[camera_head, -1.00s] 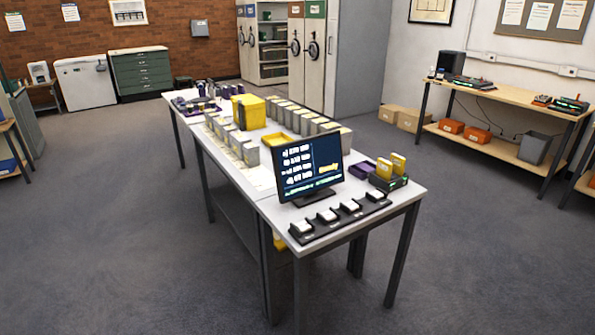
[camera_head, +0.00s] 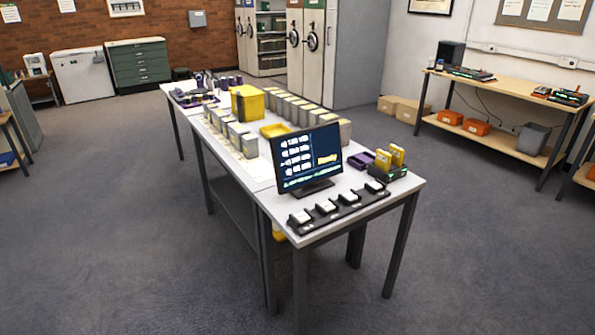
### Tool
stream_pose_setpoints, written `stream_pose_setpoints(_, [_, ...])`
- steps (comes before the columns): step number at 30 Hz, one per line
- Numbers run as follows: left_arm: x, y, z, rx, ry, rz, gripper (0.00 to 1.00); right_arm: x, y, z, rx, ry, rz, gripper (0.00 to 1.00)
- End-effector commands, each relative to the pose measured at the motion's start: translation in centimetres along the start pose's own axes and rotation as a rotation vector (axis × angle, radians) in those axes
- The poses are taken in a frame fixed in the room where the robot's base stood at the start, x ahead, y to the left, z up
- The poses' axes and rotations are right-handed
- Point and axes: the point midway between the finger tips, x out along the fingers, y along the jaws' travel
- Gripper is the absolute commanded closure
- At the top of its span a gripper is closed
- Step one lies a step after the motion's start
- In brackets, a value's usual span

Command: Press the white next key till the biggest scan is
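A black key strip (camera_head: 338,208) with several white keys lies along the near edge of the white table. The leftmost white key (camera_head: 300,217) and the rightmost white key (camera_head: 374,187) mark its ends. The key labels are too small to read, so I cannot tell which is the next key. A monitor (camera_head: 307,159) stands just behind the strip. Its dark screen shows several lines of white text at left and yellow text at right that seems to read "Ready". No scan picture is clear on it. Neither of my grippers is in view.
Yellow cartridges (camera_head: 390,157) stand in a dark green-lit dock (camera_head: 388,173) right of the monitor. Grey boxes (camera_head: 237,135) and a yellow box (camera_head: 247,104) line the white table (camera_head: 262,197). A wooden bench (camera_head: 500,92) stands at right. The grey floor around the table is clear.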

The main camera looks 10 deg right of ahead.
Motion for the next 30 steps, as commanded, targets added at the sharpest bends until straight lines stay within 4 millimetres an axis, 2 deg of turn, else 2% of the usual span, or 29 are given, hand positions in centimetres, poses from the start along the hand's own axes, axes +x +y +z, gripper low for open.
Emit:
stream_pose_setpoints(1, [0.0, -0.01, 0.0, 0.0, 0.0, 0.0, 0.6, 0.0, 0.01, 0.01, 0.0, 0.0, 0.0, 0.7])
stream_pose_setpoints(5, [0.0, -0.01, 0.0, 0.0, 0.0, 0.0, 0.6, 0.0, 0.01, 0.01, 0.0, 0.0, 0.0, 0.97])
stream_pose_setpoints(6, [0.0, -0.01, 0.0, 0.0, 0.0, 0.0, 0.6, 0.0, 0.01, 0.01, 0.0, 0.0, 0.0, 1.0])
stream_pose_setpoints(30, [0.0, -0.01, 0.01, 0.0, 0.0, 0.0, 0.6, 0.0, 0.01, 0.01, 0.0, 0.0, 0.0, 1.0])
